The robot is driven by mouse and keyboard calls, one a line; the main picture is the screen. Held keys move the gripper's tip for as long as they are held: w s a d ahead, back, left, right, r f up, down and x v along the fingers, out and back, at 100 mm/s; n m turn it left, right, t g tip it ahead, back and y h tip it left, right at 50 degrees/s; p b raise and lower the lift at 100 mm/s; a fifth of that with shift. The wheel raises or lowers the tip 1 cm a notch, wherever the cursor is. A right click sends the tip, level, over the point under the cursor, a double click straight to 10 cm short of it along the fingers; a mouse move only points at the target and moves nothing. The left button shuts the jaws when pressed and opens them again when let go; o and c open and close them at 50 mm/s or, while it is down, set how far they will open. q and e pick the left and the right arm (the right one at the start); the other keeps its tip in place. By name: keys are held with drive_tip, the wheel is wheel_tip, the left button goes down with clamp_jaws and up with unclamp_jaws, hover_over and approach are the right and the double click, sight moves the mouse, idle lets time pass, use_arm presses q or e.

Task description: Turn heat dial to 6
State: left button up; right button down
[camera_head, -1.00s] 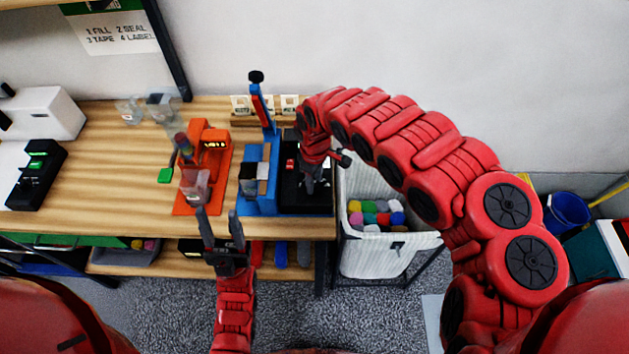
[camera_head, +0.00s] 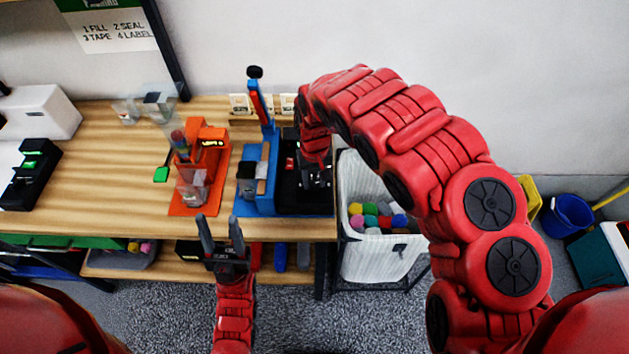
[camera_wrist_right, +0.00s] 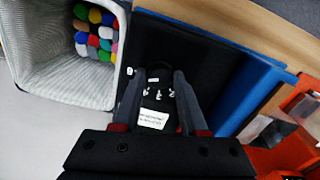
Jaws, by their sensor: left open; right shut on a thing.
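The black unit (camera_head: 290,203) of the blue-framed sealer (camera_head: 257,208) stands at the right end of the table. My right gripper (camera_head: 314,184) reaches down onto it. In the right wrist view, its fingers (camera_wrist_right: 156,80) are shut on the heat dial, a dark round part mostly lost against the black panel. Small white marks and a white label (camera_wrist_right: 152,118) show between the fingers. The dial's setting is too small and dark to read. My left gripper (camera_head: 219,222) is open and empty in front of the table edge.
The orange machine (camera_head: 213,150) with clear containers stands left of the sealer. A white bin (camera_head: 375,255) of coloured balls stands close on the right.

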drive_tip(key=shift+w+m, duration=0.1)
drive_tip(key=shift+m, duration=0.4)
drive_tip(key=shift+c, duration=2.2)
unclamp_jaws()
drive_tip(key=shift+r, duration=0.1)
wheel_tip(320, 180, up, 10)
drive_tip(key=p, duration=0.9)
wheel_tip(320, 180, up, 7)
drive_tip(key=p, duration=0.2)
hover_over(315, 183)
drive_tip(key=shift+r, duration=0.1)
